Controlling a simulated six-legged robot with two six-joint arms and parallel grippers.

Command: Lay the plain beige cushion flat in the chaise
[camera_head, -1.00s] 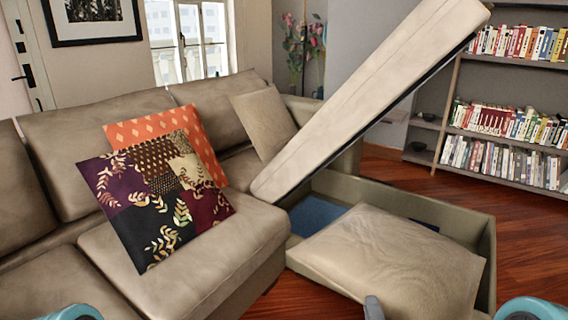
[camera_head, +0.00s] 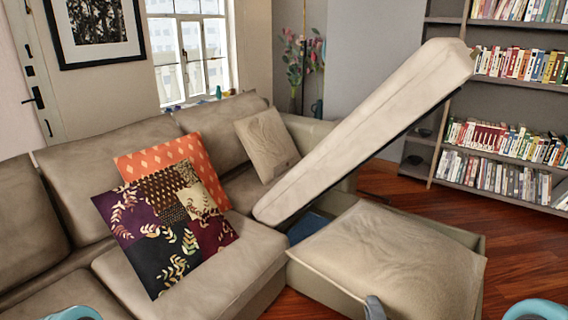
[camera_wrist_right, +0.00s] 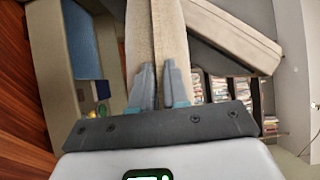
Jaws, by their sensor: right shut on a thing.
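A plain beige cushion (camera_head: 393,256) is held over the open chaise box, covering much of its opening. My right gripper (camera_head: 374,306) is shut on its near edge; in the right wrist view the fingers (camera_wrist_right: 158,88) pinch the cushion (camera_wrist_right: 156,35), seen edge-on. The chaise has its padded lid (camera_head: 370,135) raised at a slant, and its storage box (camera_head: 325,283) stands open below. The lid also shows in the right wrist view (camera_wrist_right: 228,38). A blue surface (camera_head: 307,227) shows inside the box. My left gripper is not in view.
Another beige cushion (camera_head: 267,145) leans on the sofa back. A patterned cushion (camera_head: 165,230) and an orange one (camera_head: 175,160) rest on the sofa (camera_head: 205,295). A bookshelf (camera_head: 445,135) stands at the back right. Wooden floor (camera_head: 525,255) is clear to the right.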

